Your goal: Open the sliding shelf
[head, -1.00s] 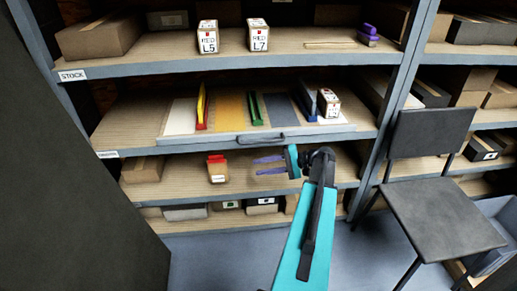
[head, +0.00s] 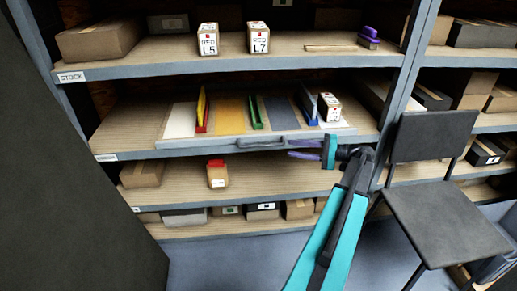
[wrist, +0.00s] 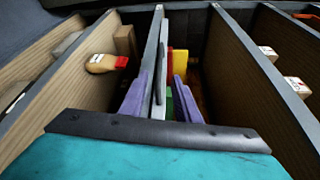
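The sliding shelf (head: 180,143) is a grey-edged board at the middle level of the rack. It bears white, yellow and grey panels with coloured upright strips. Its dark bar handle (head: 262,143) is on the front edge, and it also shows in the wrist view (wrist: 160,76). My gripper (head: 290,149) has purple fingers pointing left, close to the right end of the handle. In the wrist view my gripper (wrist: 158,95) is open, its fingers apart on either side of the handle's line. I cannot tell whether they touch it.
The upper shelf holds boxes L5 (head: 208,40) and L7 (head: 258,38). A dark chair (head: 440,205) is to the right. A dark panel (head: 65,170) is at left. The floor (head: 235,260) in front is clear.

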